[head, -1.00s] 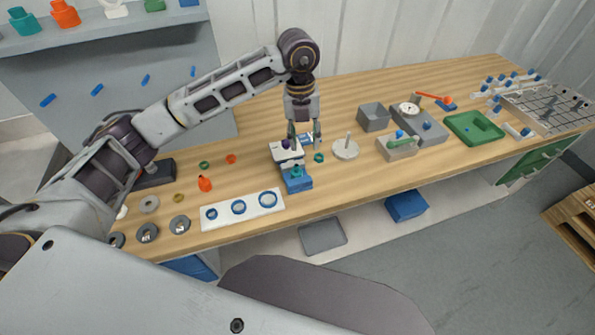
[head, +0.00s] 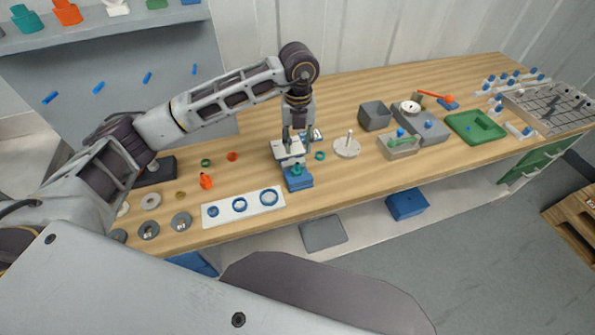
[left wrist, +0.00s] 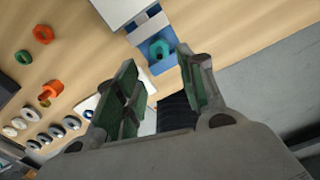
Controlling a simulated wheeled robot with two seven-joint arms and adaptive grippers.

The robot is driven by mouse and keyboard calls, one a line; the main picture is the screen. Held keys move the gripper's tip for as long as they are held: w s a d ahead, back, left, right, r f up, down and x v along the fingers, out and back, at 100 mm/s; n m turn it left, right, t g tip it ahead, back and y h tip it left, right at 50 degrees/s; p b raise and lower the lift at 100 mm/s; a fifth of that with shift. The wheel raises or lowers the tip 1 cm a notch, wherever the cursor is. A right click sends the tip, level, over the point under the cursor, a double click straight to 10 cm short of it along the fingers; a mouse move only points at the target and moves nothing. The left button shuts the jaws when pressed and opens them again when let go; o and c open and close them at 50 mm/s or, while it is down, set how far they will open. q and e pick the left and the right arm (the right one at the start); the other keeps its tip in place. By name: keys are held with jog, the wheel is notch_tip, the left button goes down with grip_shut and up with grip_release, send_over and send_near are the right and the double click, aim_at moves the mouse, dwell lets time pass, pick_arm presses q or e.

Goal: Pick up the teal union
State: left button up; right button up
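The teal union (head: 297,168) sits on a blue block (head: 299,183) near the front of the bench. In the left wrist view the union (left wrist: 159,49) shows as a teal ring-shaped piece with a dark centre on the blue block (left wrist: 140,36). My left gripper (head: 298,140) is above and just behind it, over the white and grey fixture (head: 284,148). In the left wrist view its green-padded fingers (left wrist: 156,62) are apart with nothing held between them. The union appears beyond the fingertips. My right gripper is not in view.
A white plate with blue rings (head: 243,209) lies to the left. A round grey base with a peg (head: 347,148) and a small teal ring (head: 320,156) are to the right. An orange fitting (head: 206,181) stands at left. Bare wood lies behind the fixture.

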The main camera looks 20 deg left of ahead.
pick_arm(q)
send_over(298, 163)
notch_tip(298, 163, down, 4)
jog(key=shift+w+f, duration=0.15)
jog(key=shift+f, duration=0.2)
jog(key=shift+f+p, duration=0.45)
jog(key=shift+f, duration=0.1)
jog(key=f, duration=0.2)
jog(key=f+p, duration=0.1)
jog(key=shift+s+f, duration=0.2)
jog(key=shift+s, duration=0.05)
jog(key=shift+f, duration=0.3)
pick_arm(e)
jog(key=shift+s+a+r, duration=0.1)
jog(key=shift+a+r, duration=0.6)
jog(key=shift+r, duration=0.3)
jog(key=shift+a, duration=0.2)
